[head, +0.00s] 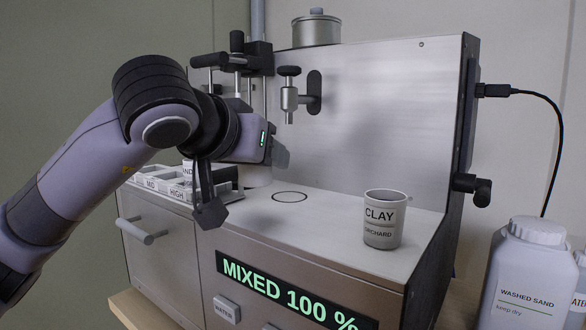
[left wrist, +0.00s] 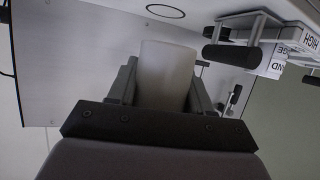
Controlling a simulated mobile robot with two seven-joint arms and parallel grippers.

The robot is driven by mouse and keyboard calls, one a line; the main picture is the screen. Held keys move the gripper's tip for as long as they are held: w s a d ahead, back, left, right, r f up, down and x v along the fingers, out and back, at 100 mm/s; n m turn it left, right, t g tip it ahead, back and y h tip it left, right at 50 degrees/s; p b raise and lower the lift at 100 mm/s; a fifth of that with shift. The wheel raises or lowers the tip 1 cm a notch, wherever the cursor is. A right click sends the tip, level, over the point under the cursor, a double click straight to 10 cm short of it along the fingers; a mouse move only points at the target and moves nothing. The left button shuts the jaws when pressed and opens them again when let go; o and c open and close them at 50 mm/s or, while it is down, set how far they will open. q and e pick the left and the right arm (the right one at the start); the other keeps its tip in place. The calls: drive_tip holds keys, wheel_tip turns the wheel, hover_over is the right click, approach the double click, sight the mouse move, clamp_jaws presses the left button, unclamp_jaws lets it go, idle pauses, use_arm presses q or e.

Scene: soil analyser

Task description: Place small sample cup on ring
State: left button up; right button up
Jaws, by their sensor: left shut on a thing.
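The small sample cup (left wrist: 167,75) is plain and pale in the left wrist view, held between the two dark fingers of my left gripper (left wrist: 165,88). A thin black ring (head: 290,197) is marked on the deck, to the right of and below the held cup in the picture. The ring is empty. A black ring outline (left wrist: 165,11) also shows in the left wrist view. My right gripper is not in view.
A cup labelled CLAY (head: 384,220) stands on the deck right of the ring. A labelled tray (head: 165,181) is at the left, behind my arm. A valve (head: 290,98) juts from the steel back panel. A washed sand bottle (head: 529,275) stands at right.

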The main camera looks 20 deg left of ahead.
use_arm(q)
drive_tip(key=w, duration=0.8)
drive_tip(key=w+d+p, duration=0.1)
drive_tip(key=w, duration=0.3)
drive_tip(key=shift+w, duration=0.1)
drive_tip(key=shift+f+b, duration=0.35)
drive_tip(key=shift+f, duration=1.45)
